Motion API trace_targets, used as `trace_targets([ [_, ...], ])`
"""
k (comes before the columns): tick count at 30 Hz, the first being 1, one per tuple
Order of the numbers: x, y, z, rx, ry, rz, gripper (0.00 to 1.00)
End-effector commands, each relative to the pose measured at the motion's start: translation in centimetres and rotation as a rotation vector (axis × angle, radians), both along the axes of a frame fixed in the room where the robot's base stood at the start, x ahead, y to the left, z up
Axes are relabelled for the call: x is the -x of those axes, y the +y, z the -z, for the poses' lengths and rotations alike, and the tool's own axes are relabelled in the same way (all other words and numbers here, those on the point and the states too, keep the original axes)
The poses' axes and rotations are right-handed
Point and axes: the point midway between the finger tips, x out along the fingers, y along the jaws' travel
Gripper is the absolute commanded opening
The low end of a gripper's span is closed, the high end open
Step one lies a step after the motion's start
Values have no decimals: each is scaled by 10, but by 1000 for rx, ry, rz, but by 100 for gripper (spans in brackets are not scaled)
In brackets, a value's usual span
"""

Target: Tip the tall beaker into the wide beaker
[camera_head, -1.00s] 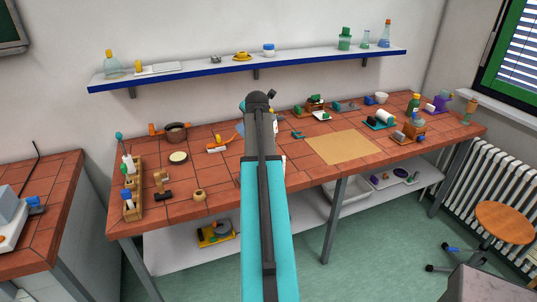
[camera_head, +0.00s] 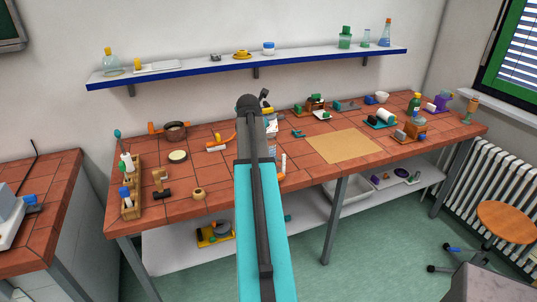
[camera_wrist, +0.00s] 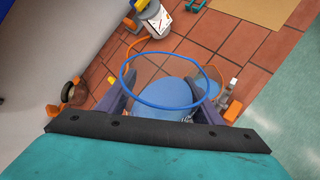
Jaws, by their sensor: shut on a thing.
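My gripper (camera_wrist: 162,106) is shut on a clear vessel with a blue rim, which I take for the tall beaker (camera_wrist: 134,65). Its open mouth faces the wrist camera and blue contents show inside, between the two fingers. A thin orange curve and a small blue patch show just beyond the rim on the right in the wrist view; I cannot tell whether these belong to the wide beaker, which I cannot make out for sure. In the head view my arm hides the gripper and the beaker.
The red-tiled bench (camera_head: 210,180) holds a pot (camera_head: 175,131), a wooden rack (camera_head: 131,207) on the left and a tan mat (camera_head: 343,146) on the right. A labelled white bottle (camera_wrist: 153,20) stands past the beaker. A wall shelf (camera_head: 200,71) runs behind.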

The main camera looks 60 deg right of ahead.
Motion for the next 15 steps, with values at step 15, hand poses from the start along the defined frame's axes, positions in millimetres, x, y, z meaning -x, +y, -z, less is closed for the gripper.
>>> trace_targets([
  [15, 1, -1, 1, 45, 30, 0, 13],
])
